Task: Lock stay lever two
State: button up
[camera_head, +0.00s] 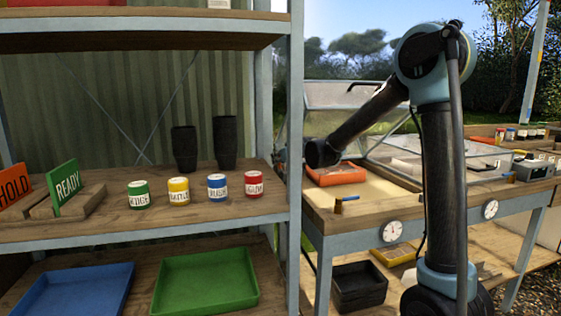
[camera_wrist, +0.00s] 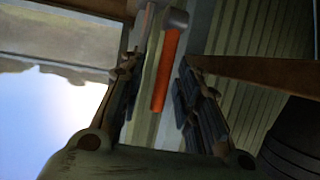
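In the wrist view an orange-red lever handle (camera_wrist: 165,72) with a grey rounded head (camera_wrist: 173,19) stands between the fingers of my gripper (camera_wrist: 160,98). The fingers are apart, one on each side, and a gap shows beside the handle. I cannot tell its number. In the head view my arm reaches left toward the shelf post, and the post hides most of my gripper. A glazed lid (camera_head: 345,95) stands raised behind the arm.
The shelf post (camera_head: 294,130) stands close to my arm's end. The shelf (camera_head: 120,222) holds coloured jars, two dark pots (camera_head: 225,143) and the HOLD and READY signs. An orange tray (camera_head: 336,175) lies on the bench. Two dials (camera_head: 391,231) are on the bench front.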

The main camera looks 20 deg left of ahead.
grip_shut()
jog(key=shift+s+d+t+y, duration=0.3)
jog(key=shift+t+y, duration=0.15)
jog(key=shift+t, duration=0.15)
jog(key=shift+s+d+t+y, duration=0.25)
jog(key=shift+t+y, duration=0.2)
jog(key=shift+t, duration=0.15)
jog(key=shift+o, duration=0.7)
grip_release()
jog(key=shift+a, duration=0.1)
